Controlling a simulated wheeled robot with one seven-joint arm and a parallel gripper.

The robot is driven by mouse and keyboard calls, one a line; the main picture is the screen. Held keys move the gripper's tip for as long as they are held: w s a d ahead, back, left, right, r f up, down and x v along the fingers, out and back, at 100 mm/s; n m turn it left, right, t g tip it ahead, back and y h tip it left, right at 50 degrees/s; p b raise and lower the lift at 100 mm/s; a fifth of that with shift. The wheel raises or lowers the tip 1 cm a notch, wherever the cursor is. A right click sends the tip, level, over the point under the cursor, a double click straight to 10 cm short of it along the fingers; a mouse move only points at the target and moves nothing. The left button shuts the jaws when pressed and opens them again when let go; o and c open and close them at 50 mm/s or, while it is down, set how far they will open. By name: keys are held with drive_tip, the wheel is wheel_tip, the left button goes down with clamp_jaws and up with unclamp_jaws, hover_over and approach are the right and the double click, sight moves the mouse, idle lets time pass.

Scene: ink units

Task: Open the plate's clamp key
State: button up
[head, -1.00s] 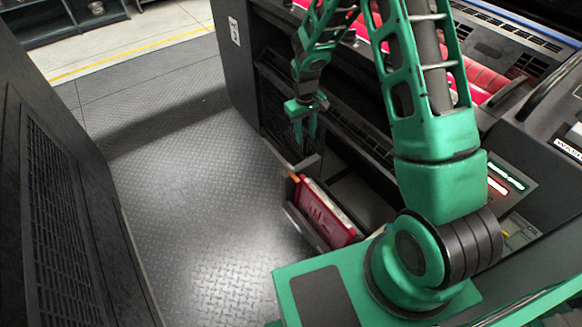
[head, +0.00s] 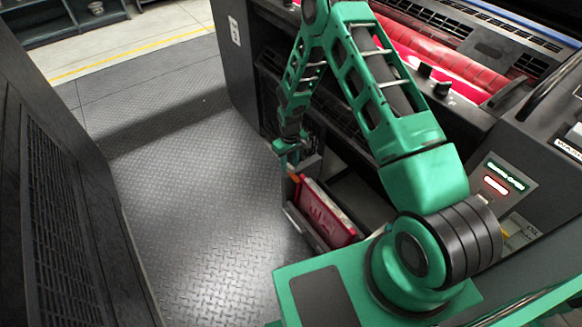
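My gripper (head: 288,163) is low beside the dark machine, just above a small orange piece (head: 295,177). The orange piece is at the upper left corner of a red box-like unit (head: 325,216), which sits tilted in an open dark holder. Whether the fingers touch the orange piece, and how far apart they are, is too small to tell. I cannot make out a thing that is clearly the plate's clamp key. Two small black knobs (head: 441,88) stand on the machine edge in front of a red roller (head: 462,84).
The dark machine (head: 243,60) fills the right side, with a lit label panel (head: 505,175). A dark grilled cabinet (head: 60,200) stands at the left. The metal tread floor (head: 190,200) between them is clear.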

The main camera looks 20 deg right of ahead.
drive_tip(key=shift+f, duration=1.05)
